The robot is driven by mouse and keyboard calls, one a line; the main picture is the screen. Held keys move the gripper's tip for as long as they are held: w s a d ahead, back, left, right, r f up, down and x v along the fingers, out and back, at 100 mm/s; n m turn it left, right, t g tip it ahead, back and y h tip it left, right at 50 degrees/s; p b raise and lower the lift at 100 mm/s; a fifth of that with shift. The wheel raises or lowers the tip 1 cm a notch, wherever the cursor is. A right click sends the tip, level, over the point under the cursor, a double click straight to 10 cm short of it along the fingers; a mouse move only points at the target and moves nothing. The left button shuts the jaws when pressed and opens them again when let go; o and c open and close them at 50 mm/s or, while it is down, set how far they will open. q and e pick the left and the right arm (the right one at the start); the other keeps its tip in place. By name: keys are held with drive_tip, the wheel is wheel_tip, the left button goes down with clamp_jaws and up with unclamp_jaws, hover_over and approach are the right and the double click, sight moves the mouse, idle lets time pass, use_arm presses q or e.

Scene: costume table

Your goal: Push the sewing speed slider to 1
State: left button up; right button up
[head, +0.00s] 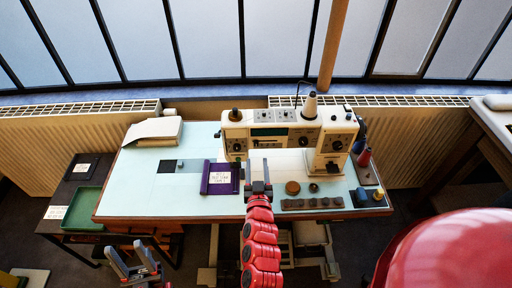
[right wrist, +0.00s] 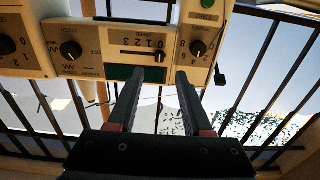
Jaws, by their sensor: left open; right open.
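The cream sewing machine (head: 232,128) stands at the back of the pale blue table (head: 140,195). The right wrist view shows its front panel close up, with a speed slider (right wrist: 159,57) under the marks 0, 1, 2, 3. My right gripper (head: 260,172) is open and empty in front of the machine. In the right wrist view its fingertips (right wrist: 160,77) straddle the area just below the slider, apparently without touching it. My left gripper (head: 133,262) is open and empty, low at left, off the table.
Round dials (right wrist: 70,50) flank the slider on the panel.

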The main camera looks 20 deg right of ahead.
sight(256, 145)
drive_tip(key=p+x, duration=0.1)
drive_tip(key=x, duration=0.6)
drive_tip(key=shift+w, duration=0.1)
clamp_jaws()
idle(1.2)
